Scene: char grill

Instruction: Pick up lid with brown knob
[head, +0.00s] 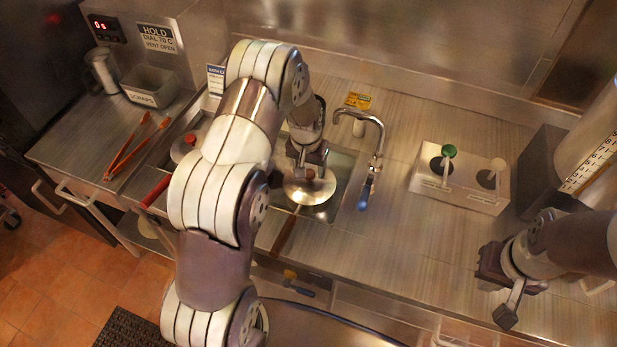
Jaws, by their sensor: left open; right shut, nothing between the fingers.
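A round, shiny metal lid (318,193) with a small brownish knob (309,174) is near the middle of the head view, by the sink. A long brown handle (286,235) sticks out from under its near side. My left gripper (309,163) is open, pointing down right above the knob. Its fingers partly hide the knob, and I cannot tell whether they touch it. My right gripper (506,303) is shut and empty over the counter at the lower right, far from the lid.
A tap (372,125) with a blue end stands just right of the lid. A holder (460,190) with green and white knobs is further right. Orange tongs (137,148) and a scraps bin (152,86) are at left. The counter between tap and holder is clear.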

